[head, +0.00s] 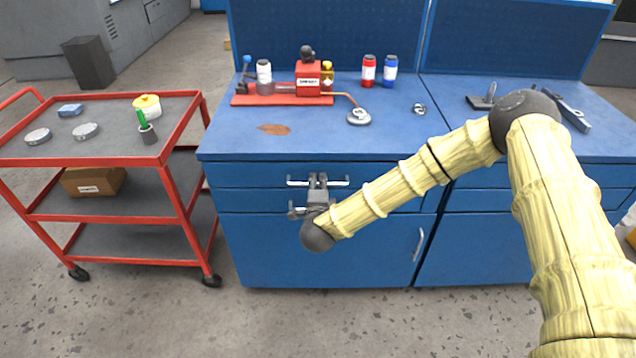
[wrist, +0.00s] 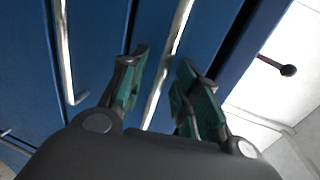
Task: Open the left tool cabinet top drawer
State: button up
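The left tool cabinet (head: 330,262) is blue, with a flat worktop over two drawers and a door. Its top drawer (head: 240,176) looks shut, flush with the front. The top drawer's silver bar handle (head: 340,183) shows on both sides of my gripper (head: 318,181). In the wrist view, my gripper (wrist: 165,80) is open, with a green-padded finger on each side of a silver handle bar (wrist: 181,22). The bar runs between the fingers, with gaps visible; contact cannot be told. My gripper and wrist partly hide the second drawer's handle (head: 295,212).
A red tool cart (head: 170,152) stands close to the cabinet's left. A red machine (head: 308,78), bottles and small parts sit on the worktop. The door handle (head: 419,245) is lower right. My arm crosses the right cabinet's front. Floor (head: 300,325) before the cabinet is clear.

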jog(key=shift+w+f, duration=0.15)
jog(key=shift+w, duration=0.4)
grip_shut()
jog(key=shift+f, duration=0.1)
